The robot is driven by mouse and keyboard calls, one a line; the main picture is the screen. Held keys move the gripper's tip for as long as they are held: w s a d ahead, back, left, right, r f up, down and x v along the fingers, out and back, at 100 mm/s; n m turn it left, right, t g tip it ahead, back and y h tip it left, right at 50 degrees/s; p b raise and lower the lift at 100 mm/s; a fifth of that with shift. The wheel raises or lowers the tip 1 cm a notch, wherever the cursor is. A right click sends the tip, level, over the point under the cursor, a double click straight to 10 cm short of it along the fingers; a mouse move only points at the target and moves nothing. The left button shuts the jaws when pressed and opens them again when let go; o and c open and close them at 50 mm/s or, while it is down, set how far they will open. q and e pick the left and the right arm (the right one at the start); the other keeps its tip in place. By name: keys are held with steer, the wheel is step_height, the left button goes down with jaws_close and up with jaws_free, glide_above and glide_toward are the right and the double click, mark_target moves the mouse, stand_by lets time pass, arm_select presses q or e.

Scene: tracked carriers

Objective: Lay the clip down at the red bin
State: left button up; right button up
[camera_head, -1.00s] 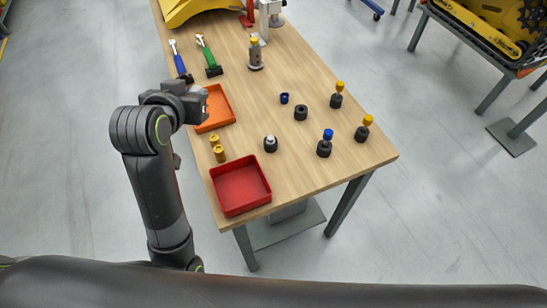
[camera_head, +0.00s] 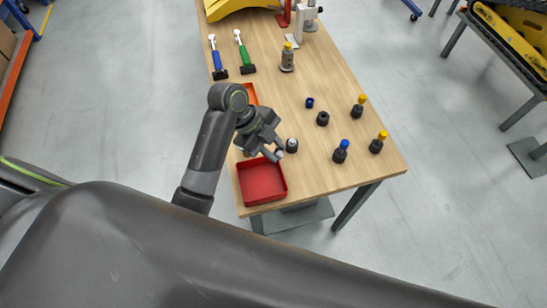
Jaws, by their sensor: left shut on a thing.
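The red bin (camera_head: 262,181) is a shallow open square tray at the near left corner of the table; it looks empty. My left gripper (camera_head: 274,155) is over the far edge of the red bin, pointing down toward the table. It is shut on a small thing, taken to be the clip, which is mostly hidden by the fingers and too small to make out. My right gripper is not in view.
An orange bin (camera_head: 250,94) lies behind my left arm, mostly hidden. A dark round part with a pale top (camera_head: 292,145) stands close to the gripper. Dark parts with blue (camera_head: 341,152) and yellow (camera_head: 377,143) tops stand to the right.

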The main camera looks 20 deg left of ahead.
arm_select(q)
steer(key=s+m, duration=0.1)
steer(key=m, duration=0.1)
steer(key=s+d+m+g+p, duration=0.1)
steer(key=m, duration=0.1)
steer(key=s+f+m+y+p, duration=0.1)
steer(key=s+m, duration=0.1)
steer(key=shift+d+f+m, duration=0.1)
steer(key=shift+d+m, duration=0.1)
steer(key=shift+m, duration=0.1)
steer(key=shift+n+g+y, duration=0.3)
steer(key=shift+n+g, duration=0.1)
steer(key=shift+n, duration=0.1)
step_height(320, 180, down, 7)
steer(key=b, duration=0.3)
steer(key=shift+w+a+r, duration=0.1)
steer(key=shift+r, duration=0.1)
steer(key=shift+f+b, duration=0.75)
steer(key=shift+f, duration=0.25)
